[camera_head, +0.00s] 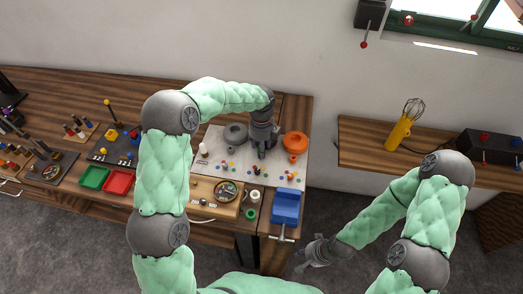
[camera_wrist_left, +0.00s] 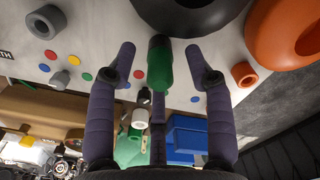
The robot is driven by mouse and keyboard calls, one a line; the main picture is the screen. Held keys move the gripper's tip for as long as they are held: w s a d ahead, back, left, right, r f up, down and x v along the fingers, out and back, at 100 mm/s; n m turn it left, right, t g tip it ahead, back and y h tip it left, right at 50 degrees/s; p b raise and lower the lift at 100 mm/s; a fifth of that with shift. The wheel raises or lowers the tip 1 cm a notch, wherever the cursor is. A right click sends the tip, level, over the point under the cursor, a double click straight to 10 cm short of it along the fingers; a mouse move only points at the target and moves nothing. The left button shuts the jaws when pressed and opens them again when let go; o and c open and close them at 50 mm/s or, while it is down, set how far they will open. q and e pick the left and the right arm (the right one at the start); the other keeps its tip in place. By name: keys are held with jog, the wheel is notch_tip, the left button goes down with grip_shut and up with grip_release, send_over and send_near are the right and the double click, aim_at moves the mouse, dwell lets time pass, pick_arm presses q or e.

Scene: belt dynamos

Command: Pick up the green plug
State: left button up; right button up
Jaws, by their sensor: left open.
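The green plug (camera_wrist_left: 160,68) with a dark end shows in the left wrist view, between the spread fingers of my left gripper (camera_wrist_left: 160,62). There is a gap on both sides, so the fingers do not grip it. In the head view my left gripper (camera_head: 262,150) is low over the light board, and the plug is hidden or too small to make out there. My right gripper (camera_head: 308,256) hangs in front of the bench, away from the board; its jaw opening is too small to judge.
The light board (camera_head: 225,170) holds an orange ring part (camera_head: 294,143), a dark grey ring part (camera_head: 235,134) and several coloured dots. A yellow whisk tool (camera_head: 399,132) stands on the right bench.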

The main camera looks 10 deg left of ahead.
pick_arm(q)
grip_shut()
jog(key=shift+r, duration=0.15)
jog(key=shift+r, duration=0.5)
notch_tip(320, 180, up, 2)
jog(key=shift+r+p, duration=0.25)
jog(key=shift+p, duration=0.35)
jog(key=s+a+r+p, duration=0.2)
jog(key=s+a+r, duration=0.6)
jog(key=s, duration=0.3)
jog(key=shift+a+r, duration=0.25)
jog(key=shift+r, duration=0.4)
jog(key=shift+s, duration=0.1)
